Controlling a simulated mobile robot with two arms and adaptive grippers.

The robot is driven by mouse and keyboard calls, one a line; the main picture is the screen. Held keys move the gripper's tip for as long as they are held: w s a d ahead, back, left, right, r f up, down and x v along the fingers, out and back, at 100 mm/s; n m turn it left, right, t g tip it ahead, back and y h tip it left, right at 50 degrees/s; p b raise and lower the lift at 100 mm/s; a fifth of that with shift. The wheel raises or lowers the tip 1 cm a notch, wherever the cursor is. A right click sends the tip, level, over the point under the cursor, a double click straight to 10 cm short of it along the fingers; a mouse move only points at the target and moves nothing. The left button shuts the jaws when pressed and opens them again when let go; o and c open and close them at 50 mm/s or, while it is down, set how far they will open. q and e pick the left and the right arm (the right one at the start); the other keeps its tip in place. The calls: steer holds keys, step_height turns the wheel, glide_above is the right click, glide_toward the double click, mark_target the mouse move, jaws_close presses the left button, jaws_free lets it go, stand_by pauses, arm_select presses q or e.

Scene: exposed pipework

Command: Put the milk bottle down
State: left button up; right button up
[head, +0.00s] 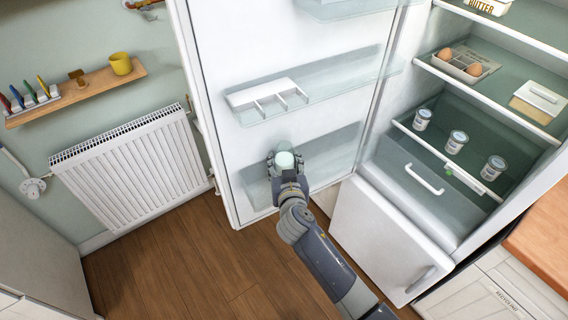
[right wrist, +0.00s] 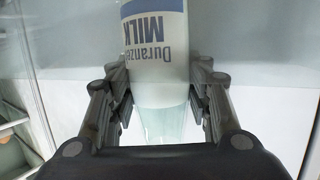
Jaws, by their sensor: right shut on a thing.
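The milk bottle (right wrist: 156,70) fills the middle of the right wrist view, white with a blue-edged label that reads MILK. In the head view its pale top (head: 285,160) shows between the fingers. My right gripper (head: 286,163) is shut on the bottle, with a finger on each side of it (right wrist: 163,100). The gripper and bottle are at the lower door shelf (head: 335,150) of the open fridge door. The bottle's base is hidden in the head view, so I cannot tell if it touches the shelf. My left gripper is not in view.
A white divided tray (head: 268,98) sits in the door shelf above. A radiator (head: 135,165) stands left of the door. The wooden floor (head: 180,265) is clear.

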steer(key=o, duration=1.2)
steer(key=shift+s+d+f, duration=0.1)
steer(key=shift+s+f, duration=0.2)
steer(key=shift+f, duration=0.5)
steer(key=shift+c, duration=0.2)
steer(key=shift+r+p, duration=0.5)
steer(key=shift+p, duration=0.1)
steer(key=shift+w+r+p, duration=0.1)
steer(key=shift+r+p, duration=0.3)
steer(key=shift+p, duration=0.1)
steer(key=p+v, duration=0.2)
steer(key=v, duration=0.9)
steer(key=shift+s+r, duration=0.25)
steer(key=shift+d, duration=0.1)
